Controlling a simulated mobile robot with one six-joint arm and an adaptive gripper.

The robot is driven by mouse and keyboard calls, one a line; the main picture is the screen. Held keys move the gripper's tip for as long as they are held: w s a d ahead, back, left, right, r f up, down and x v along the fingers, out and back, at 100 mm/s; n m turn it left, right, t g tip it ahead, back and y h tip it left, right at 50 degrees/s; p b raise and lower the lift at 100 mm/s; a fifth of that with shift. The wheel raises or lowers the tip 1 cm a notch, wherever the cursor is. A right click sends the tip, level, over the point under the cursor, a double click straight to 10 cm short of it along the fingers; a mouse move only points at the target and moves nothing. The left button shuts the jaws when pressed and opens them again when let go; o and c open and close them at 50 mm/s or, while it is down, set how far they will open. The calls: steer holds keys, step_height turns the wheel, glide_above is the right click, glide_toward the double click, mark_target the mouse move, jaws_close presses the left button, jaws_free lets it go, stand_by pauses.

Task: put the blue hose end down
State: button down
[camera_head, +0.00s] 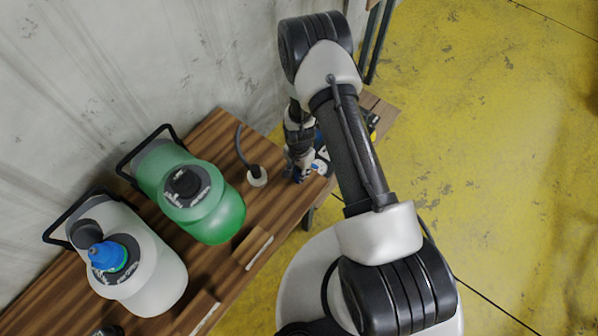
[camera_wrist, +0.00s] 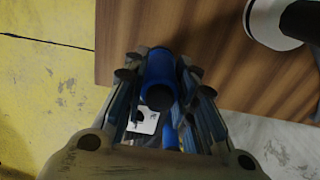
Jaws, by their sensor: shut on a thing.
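The blue hose end (camera_wrist: 158,68) is between the two fingers of my gripper (camera_wrist: 165,95) in the wrist view, with its dark round opening facing the camera. My gripper is shut on it. In the head view my gripper (camera_head: 299,170) is over the right end of the wooden table (camera_head: 262,135), and only a little blue shows there. I cannot tell whether the hose end touches the table top.
A white fitting with a dark cable (camera_head: 257,176) stands just left of my gripper. A green canister (camera_head: 215,215) and a white canister (camera_head: 150,285) with a blue cap stand farther left. The table's edge and yellow floor (camera_head: 500,150) are close on the right.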

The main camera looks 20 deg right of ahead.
steer(key=shift+f, duration=0.2)
steer(key=c, duration=1.3)
jaws_free()
steer(key=shift+r, duration=0.1)
